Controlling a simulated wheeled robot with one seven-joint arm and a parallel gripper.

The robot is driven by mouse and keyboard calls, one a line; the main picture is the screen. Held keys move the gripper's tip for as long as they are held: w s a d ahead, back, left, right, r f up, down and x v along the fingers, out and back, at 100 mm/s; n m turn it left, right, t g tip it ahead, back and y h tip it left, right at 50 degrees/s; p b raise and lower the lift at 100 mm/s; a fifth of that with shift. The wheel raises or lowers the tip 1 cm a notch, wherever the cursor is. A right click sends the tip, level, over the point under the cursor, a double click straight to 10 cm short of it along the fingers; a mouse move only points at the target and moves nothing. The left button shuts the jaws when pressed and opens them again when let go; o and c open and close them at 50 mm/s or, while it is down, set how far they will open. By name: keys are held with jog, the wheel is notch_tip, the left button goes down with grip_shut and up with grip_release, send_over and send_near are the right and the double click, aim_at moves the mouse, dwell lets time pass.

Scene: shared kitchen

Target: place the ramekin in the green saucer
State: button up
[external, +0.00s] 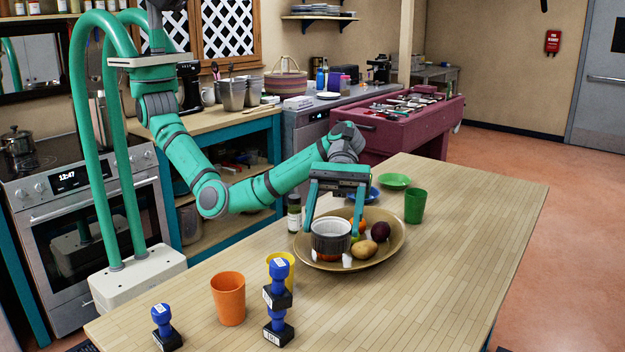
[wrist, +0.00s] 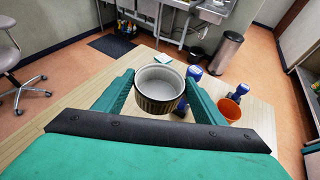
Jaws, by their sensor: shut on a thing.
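The ramekin (external: 331,236) is dark and ribbed with a white inside and rim. My gripper (external: 337,232) is shut on it and holds it upright above the left part of a brown bowl. In the wrist view the ramekin (wrist: 159,88) sits between the two teal fingers of my gripper (wrist: 160,95). The green saucer (external: 394,181) lies flat on the table behind and to the right of the bowl, and looks empty. It is not seen in the wrist view.
The wide brown bowl (external: 390,250) holds fruit and potato-like items. A green cup (external: 415,206) stands just in front of the saucer. A blue saucer (external: 372,194) lies left of it, partly hidden by my gripper. A dark bottle (external: 294,214), orange cup (external: 228,298), yellow cup (external: 287,262) and stamps (external: 278,295) stand leftward. The table's right side is clear.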

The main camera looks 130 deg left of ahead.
notch_tip(320, 180, up, 5)
jog(key=shift+r, duration=0.15)
jog(key=s+a+n+t+y, duration=0.2)
jog(key=s+a+n+y, duration=0.1)
jog(key=a, duration=1)
jog(key=s+a+n+t+y, duration=0.2)
jog(key=s+a+n+t, duration=0.1)
jog(key=a, duration=0.9)
jog(key=s+a+n+t+y, duration=0.2)
jog(key=s+a+n+y, duration=0.1)
jog(key=a, duration=1)
jog(key=s+a+n+y, duration=0.8)
jog(key=s+a+y, duration=0.1)
jog(key=s+a, duration=1.5)
send_over(394, 182)
jog(key=s+d, duration=0.1)
jog(key=d, duration=0.2)
jog(key=f, duration=1.8)
jog(key=shift+d+f, duration=0.2)
jog(key=shift+f, duration=0.15)
jog(key=shift+w+a+f, duration=0.1)
jog(key=shift+a+f, duration=0.05)
jog(key=shift+f, duration=0.15)
notch_tip(394, 182, down, 3)
jog(key=shift+w+a+f, duration=0.1)
jog(key=shift+w+f, duration=0.05)
jog(key=shift+f, duration=0.05)
